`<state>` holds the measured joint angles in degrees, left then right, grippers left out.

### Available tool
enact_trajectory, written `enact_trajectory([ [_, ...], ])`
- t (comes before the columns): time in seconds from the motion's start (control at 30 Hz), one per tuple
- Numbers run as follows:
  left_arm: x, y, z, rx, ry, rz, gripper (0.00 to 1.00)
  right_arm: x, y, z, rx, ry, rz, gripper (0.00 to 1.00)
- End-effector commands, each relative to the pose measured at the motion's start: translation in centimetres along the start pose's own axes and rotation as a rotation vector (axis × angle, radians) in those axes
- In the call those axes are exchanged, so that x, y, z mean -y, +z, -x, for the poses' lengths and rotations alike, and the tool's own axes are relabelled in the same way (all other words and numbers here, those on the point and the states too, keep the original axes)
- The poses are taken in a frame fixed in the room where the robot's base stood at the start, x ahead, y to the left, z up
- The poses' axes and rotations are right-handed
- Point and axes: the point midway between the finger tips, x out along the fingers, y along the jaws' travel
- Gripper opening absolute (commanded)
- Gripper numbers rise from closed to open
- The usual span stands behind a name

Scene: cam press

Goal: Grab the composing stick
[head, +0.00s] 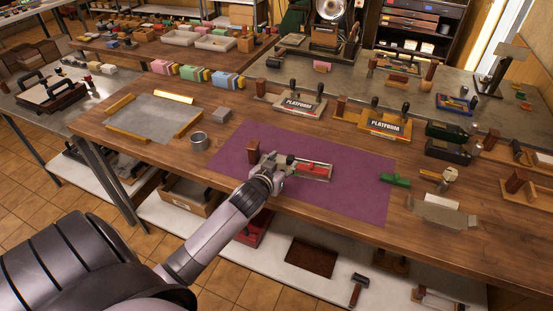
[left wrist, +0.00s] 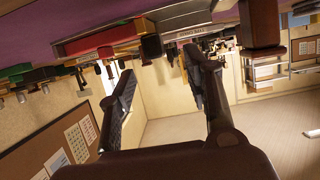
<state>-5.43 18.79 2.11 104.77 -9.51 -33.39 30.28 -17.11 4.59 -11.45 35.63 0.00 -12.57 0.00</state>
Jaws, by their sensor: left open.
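The composing stick (head: 318,172) looks like a shallow metal tray with a red piece in it and lies on the purple mat (head: 340,200). My left gripper (head: 276,168) is open at its left end and hides part of that end in the head view. In the left wrist view, the picture is upside down: the stick (left wrist: 100,38) hangs along the top, with a dark knob near the gap between the open fingers (left wrist: 160,70). The fingers hold nothing that I can see, and contact cannot be told. My right gripper is not in view.
A wooden block (head: 253,151) stands on the mat just left of the stick. A green piece (head: 395,180) lies at the mat's right edge. A metal cup (head: 199,141) and a grey tray (head: 150,120) are to the left. Two platform stands (head: 300,104) are behind.

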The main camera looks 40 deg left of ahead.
Motion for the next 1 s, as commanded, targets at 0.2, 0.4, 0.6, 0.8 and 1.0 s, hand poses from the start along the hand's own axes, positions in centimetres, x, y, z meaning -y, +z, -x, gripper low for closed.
enact_trajectory([
  [0.2, -0.3, 0.3, -2.0, 0.002, -0.001, 0.0, 0.46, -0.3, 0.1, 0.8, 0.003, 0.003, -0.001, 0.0],
  [0.4, -0.5, 0.7, -4.5, 0.001, -0.001, 0.0, 0.46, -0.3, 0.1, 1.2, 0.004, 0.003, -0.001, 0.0],
  [0.6, -0.6, 0.8, -5.2, 0.0, 0.001, -0.001, 0.46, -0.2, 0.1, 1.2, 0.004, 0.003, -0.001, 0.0],
  [0.8, -0.6, 0.8, -5.2, 0.0, 0.001, -0.001, 0.43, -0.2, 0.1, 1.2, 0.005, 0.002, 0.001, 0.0],
  [1.0, -0.5, 0.8, -5.2, 0.0, 0.0, -0.001, 0.29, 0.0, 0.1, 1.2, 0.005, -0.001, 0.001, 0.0],
])
